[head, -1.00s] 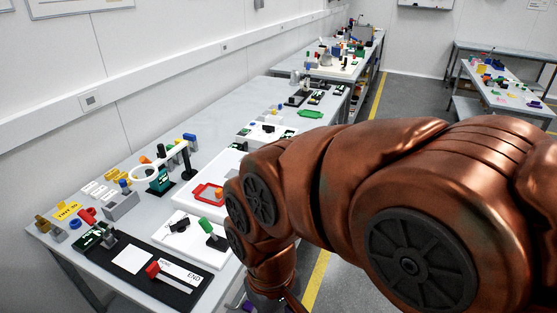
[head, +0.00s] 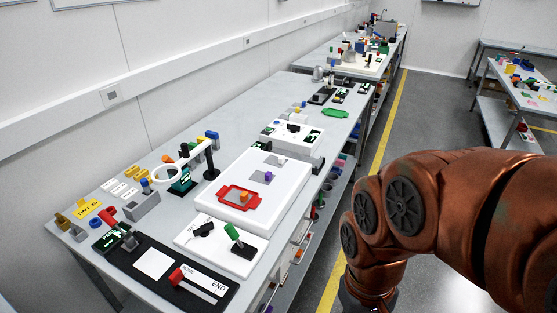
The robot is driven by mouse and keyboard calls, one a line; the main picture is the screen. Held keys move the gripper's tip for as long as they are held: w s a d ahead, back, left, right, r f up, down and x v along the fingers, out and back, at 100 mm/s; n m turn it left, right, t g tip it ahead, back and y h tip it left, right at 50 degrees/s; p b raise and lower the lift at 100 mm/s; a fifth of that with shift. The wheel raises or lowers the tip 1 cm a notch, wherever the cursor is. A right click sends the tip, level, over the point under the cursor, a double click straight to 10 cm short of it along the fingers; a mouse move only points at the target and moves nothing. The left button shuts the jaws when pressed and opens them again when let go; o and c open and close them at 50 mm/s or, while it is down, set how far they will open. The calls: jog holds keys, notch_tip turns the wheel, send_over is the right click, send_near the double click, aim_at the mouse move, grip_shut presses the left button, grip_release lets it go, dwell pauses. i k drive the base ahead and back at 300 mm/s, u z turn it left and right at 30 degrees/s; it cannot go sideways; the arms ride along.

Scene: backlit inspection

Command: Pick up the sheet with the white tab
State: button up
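A small grey sheet (head: 273,161) with a white tab (head: 283,160) lies near the far end of a white light panel (head: 284,195) on the bench. A second grey sheet (head: 259,177) with a purple tab (head: 268,176) lies nearer. A red frame (head: 226,195) with an orange piece (head: 244,197) on a grey sheet lies at the panel's near end. My copper arm reaches in from the right and bends down over the floor beside the bench. Its wrist runs off the bottom edge, so my gripper is out of view, to the right of the panel.
A white board with a green-handled lever (head: 232,233) and a black board with a red slider (head: 177,276) are at the near end. A ring magnifier (head: 168,172) stands left of the panel. Another white tray (head: 291,133) is beyond. The floor right of the bench is clear.

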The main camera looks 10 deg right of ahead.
aim_at(278, 162)
jog(key=z, duration=1.15)
jog(key=i, duration=1.1)
jog(key=u, duration=2.95)
